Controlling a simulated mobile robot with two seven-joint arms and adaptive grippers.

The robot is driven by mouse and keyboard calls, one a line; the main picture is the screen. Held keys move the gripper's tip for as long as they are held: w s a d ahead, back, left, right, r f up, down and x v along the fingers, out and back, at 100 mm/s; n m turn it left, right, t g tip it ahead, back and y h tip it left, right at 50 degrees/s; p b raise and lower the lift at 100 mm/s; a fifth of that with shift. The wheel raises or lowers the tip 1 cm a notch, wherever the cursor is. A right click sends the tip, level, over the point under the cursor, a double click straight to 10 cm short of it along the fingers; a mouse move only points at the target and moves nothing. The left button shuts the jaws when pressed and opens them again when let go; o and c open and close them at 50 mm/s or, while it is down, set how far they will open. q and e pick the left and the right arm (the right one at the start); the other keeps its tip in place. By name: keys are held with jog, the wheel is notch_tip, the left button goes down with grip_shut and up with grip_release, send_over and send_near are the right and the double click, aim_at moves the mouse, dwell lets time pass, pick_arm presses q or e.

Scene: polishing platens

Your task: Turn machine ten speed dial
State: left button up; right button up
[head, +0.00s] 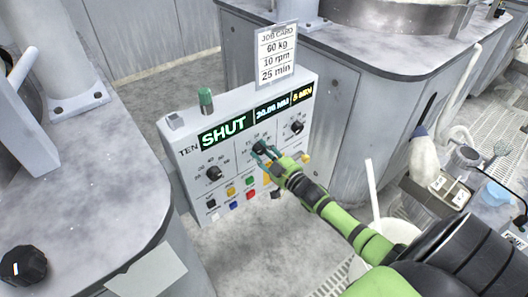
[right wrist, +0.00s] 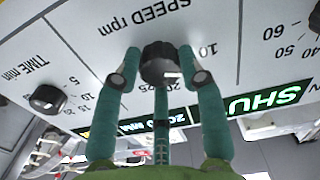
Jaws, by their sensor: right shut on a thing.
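The machine ten panel (head: 185,157) is a grey sloped box marked TEN, with three black dials. The speed dial (head: 260,145) is the middle one; in the right wrist view it (right wrist: 159,62) sits under the upside-down label "SPEED rpm", with a white mark on its edge. My right gripper (head: 266,153) has its green fingers on both sides of this dial and is shut on it; the right wrist view shows the fingers (right wrist: 160,72) too. The left dial (head: 214,173) and the right time dial (head: 297,127) stand free. My left gripper is out of view.
A job card (head: 275,54) above the panel reads 60 kg, 10 rpm, 25 min. The display (head: 224,133) shows SHUT. A green-topped post (head: 206,100) stands on the panel. Coloured buttons (head: 250,181) lie below the dials. Grey machine tables (head: 70,190) flank it.

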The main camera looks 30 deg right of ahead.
jog(key=shift+n, duration=1.2)
jog(key=o, duration=1.1)
jog(key=shift+o, duration=0.2)
jog(key=s, duration=1.2)
jog(key=shift+d, duration=0.45)
